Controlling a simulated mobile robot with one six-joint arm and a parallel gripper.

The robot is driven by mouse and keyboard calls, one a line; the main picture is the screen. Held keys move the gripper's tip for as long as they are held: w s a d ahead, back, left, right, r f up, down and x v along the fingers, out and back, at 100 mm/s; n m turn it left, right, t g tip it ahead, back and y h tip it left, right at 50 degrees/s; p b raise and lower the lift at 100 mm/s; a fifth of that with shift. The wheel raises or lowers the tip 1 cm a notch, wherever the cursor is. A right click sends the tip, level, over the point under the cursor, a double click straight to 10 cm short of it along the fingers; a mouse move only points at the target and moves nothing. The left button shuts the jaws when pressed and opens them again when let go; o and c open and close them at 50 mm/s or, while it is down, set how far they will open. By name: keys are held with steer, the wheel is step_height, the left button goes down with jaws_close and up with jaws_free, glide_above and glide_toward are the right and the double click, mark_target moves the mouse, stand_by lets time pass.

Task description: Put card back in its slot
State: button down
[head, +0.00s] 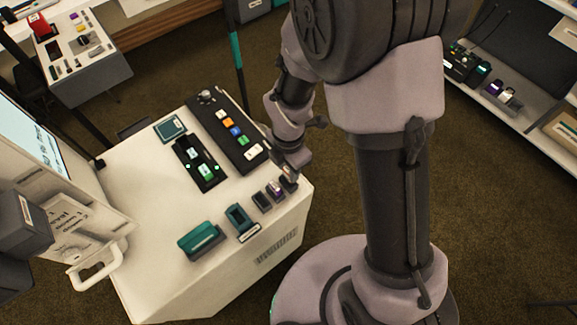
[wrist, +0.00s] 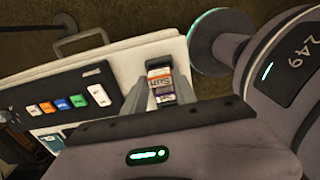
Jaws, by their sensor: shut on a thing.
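My gripper (wrist: 165,92) is shut on a small card (wrist: 160,84) with an orange, white and purple printed label, seen between the two fingers in the wrist view. In the head view my gripper (head: 290,160) is low over the right edge of the white table (head: 160,255). Just below it is a row of small dark blocks (head: 262,202), one with a purple and white top (head: 274,190). Which of them is a slot, and whether the held card touches one, I cannot tell. The fingertips are partly hidden in the head view.
A black panel (head: 216,128) with coloured buttons and a black tray (head: 187,168) with two green-lit pieces lie left of my gripper. A teal open holder (head: 238,218) and a teal box (head: 201,243) stand nearer the front. The table's front left is clear.

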steer(key=shift+f, duration=0.15)
steer(key=shift+f+b, duration=0.5)
steer(key=shift+f, duration=0.05)
steer(key=shift+f, duration=0.1)
steer(key=shift+f+b, duration=0.5)
steer(key=shift+f, duration=0.05)
steer(key=c, duration=0.9)
jaws_free()
